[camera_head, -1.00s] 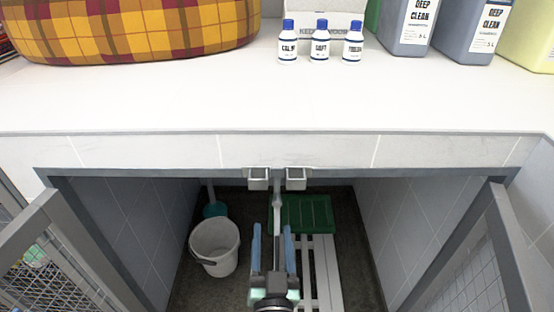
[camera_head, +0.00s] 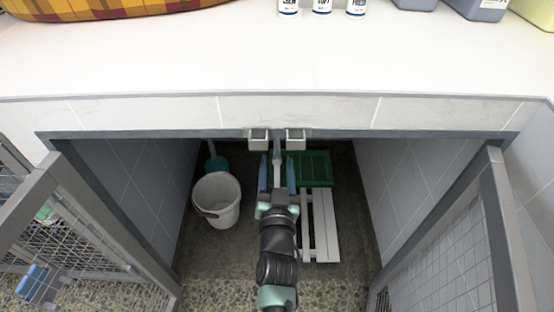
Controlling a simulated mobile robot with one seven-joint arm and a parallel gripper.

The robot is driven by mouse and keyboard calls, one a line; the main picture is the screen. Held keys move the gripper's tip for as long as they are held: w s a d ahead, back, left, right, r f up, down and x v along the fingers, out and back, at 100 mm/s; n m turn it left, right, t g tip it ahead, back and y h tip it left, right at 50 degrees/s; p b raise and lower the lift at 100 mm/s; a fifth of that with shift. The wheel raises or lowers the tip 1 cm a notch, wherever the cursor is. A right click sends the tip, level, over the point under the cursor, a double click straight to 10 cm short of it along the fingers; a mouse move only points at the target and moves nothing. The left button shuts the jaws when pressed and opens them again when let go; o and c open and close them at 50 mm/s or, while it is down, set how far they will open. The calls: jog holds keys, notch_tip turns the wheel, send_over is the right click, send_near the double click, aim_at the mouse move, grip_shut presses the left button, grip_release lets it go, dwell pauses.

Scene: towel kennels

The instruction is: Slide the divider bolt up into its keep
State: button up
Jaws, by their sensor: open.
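A narrow grey upright bar (camera_head: 277,146), which looks like the divider bolt or the post that carries it, stands in the middle of the kennel opening. Two silver box-shaped brackets, a left one (camera_head: 258,145) and a right one (camera_head: 296,145), hang under the counter's front edge on either side of the bar. I cannot tell which part is the keep. My gripper (camera_head: 277,162) is open, with one blue finger on each side of the bar, just below the brackets. I cannot tell whether the fingers touch it. My wrist hides the bar's lower part.
A white bucket (camera_head: 216,200) stands left of my arm. A green tray (camera_head: 314,167) and white slatted boards (camera_head: 319,225) lie to the right. Mesh gates stand open at left (camera_head: 75,225) and right (camera_head: 440,250). The white counter (camera_head: 270,65) overhangs the opening.

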aim_at(277, 164)
jog(key=shift+w+b, duration=0.35)
jog(key=shift+w, duration=1.3)
grip_shut()
